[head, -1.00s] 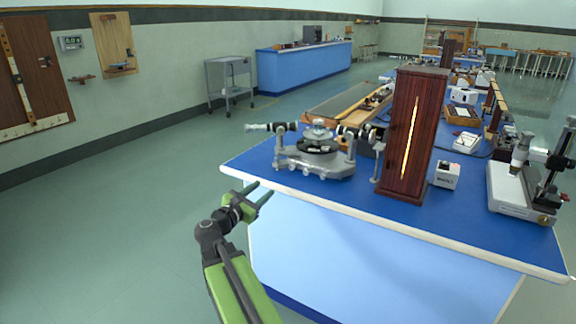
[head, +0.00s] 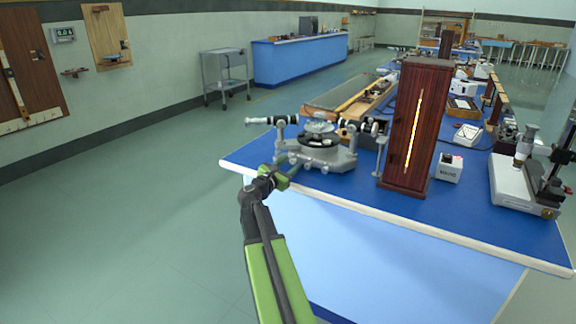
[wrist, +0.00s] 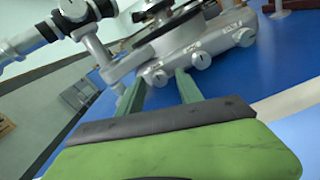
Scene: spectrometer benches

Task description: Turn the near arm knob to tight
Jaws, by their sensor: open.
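My gripper (head: 285,166) is open and empty at the spectrometer's near side. Its fingertips (wrist: 158,79) lie either side of the left knob in the picture; contact is unclear.
A tall dark wooden lamp box (head: 417,128) with a glowing slit stands right of the spectrometer. A small white box (head: 448,168) and a microscope-like instrument (head: 525,175) are further right. The bench edge (head: 350,208) runs below my gripper. The floor at left is clear.

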